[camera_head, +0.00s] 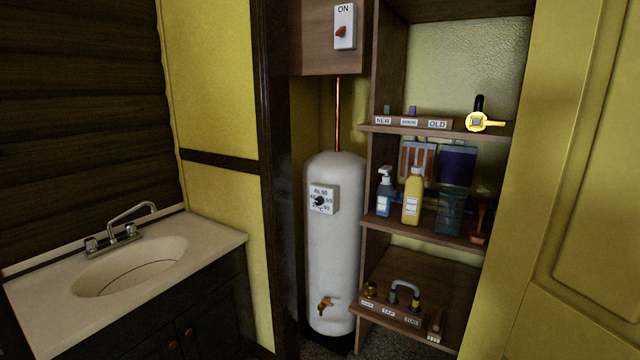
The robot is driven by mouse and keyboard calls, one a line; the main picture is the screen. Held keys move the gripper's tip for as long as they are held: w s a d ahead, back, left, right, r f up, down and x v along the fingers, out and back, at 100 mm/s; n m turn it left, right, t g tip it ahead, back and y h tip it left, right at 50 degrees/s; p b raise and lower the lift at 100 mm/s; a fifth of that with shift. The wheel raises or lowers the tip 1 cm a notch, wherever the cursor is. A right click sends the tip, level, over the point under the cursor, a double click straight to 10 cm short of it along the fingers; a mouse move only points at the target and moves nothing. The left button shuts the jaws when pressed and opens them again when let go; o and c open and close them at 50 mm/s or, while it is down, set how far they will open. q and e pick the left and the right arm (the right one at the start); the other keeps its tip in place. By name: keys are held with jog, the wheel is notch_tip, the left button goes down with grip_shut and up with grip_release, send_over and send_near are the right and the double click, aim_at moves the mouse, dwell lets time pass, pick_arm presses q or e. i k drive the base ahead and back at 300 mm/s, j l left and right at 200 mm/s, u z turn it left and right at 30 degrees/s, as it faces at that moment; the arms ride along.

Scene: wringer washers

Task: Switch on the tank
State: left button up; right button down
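A white cylindrical tank (335,250) stands upright in a narrow niche between the dark post and the wooden shelves. A thermostat dial (321,200) with numbers is on its upper front, and a brass tap (325,305) is near its bottom. A copper pipe (338,115) rises from its top to a wooden box. A white switch plate (344,27) with a red rocker (341,32) and the label "ON" is on that box, above the tank. I cannot tell the rocker's position for certain. Neither of my grippers is in view.
A sink counter (215,232) with a faucet (118,232) is at the left. Wooden shelves (400,128) right of the tank hold bottles (412,195), labelled small parts and a yellow tool (482,121). Yellow panelling (590,200) closes the right side.

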aim_at(341, 29)
jog(key=i+l+u, duration=0.15)
jog(key=i+u, duration=0.2)
jog(key=i+l+u, duration=0.65)
jog(key=i+j, duration=0.05)
jog(key=i, duration=0.05)
